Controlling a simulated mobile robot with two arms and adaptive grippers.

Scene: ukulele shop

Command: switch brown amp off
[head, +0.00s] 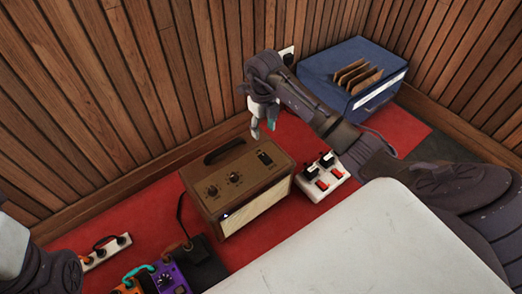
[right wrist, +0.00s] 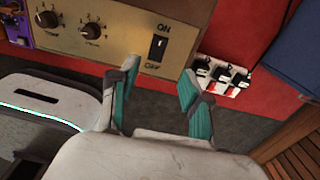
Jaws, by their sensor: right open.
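The brown amp (head: 228,190) stands on the red mat, with a dark handle and several knobs on its top panel. Its black rocker switch (head: 265,158) is near the far right end of that panel. In the right wrist view the switch (right wrist: 158,47) lies between ON and OFF labels; I cannot tell which side is pressed. My right gripper (head: 263,122) is open and empty, above and beyond the switch end of the amp. In the right wrist view its teal-padded fingers (right wrist: 160,98) are apart, with the switch beyond the gap. My left fingers are out of view.
A white power strip with red switches (head: 322,180) sits right of the amp; a blue box with brown cards (head: 335,90) stands behind it. Coloured pedals (head: 172,277) and another strip (head: 105,250) lie front left. A white surface (head: 370,245) fills the front; wood walls enclose the back.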

